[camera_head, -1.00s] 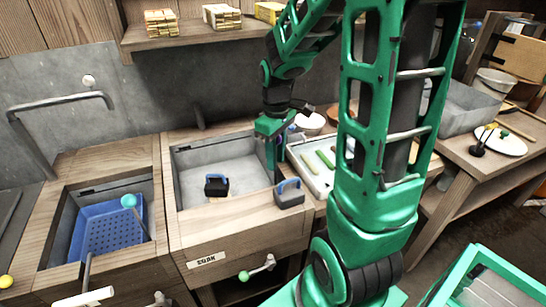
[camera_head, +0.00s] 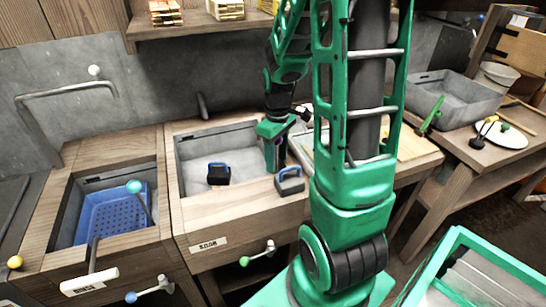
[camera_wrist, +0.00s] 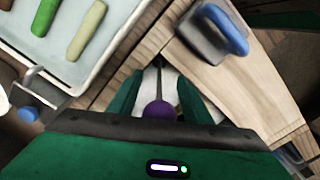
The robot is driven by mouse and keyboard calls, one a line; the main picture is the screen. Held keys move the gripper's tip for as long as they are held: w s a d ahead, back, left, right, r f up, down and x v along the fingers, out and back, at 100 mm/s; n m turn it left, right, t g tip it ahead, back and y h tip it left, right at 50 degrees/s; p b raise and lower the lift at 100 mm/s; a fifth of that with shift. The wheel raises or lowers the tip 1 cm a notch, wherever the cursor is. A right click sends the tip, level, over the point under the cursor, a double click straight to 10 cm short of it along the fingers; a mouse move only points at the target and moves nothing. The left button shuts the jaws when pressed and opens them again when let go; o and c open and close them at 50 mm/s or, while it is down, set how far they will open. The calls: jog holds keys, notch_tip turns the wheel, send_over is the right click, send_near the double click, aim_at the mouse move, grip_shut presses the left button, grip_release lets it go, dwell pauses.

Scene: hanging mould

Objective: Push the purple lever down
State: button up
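The purple lever shows in the wrist view as a thin dark rod with a purple ball knob (camera_wrist: 160,111). The knob lies between the two green fingers of my gripper (camera_wrist: 160,85), which stand apart. I cannot tell whether either finger touches the knob. In the head view my gripper (camera_head: 274,150) hangs at the right side of the middle basin, fingers pointing down. The purple lever cannot be made out there.
A blue-handled block (camera_head: 289,180) sits on the wood close to my gripper; another (camera_head: 218,173) is in the middle basin (camera_head: 195,190). The left basin holds a blue perforated tray (camera_head: 108,225). Other levers have cyan (camera_head: 134,186) and green (camera_head: 244,261) knobs. A grey tub (camera_head: 455,98) stands right.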

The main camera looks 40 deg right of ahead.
notch_tip(320, 180, up, 11)
jog(key=shift+w+f, duration=0.1)
jog(key=shift+f, duration=0.05)
dwell(0.5)
dwell(0.4)
jog(key=s+a+m, duration=0.2)
jog(key=s+m, duration=0.2)
jog(key=s, duration=0.5)
jog(key=s+a+m, duration=0.2)
jog(key=s+m, duration=0.3)
jog(key=s, duration=0.4)
jog(key=shift+s+a+r, duration=0.2)
jog(key=shift+a+r, duration=0.2)
jog(key=shift+r, duration=0.05)
jog(key=shift+w, duration=0.15)
jog(key=shift+w+f, duration=0.25)
jog(key=shift+w, duration=0.2)
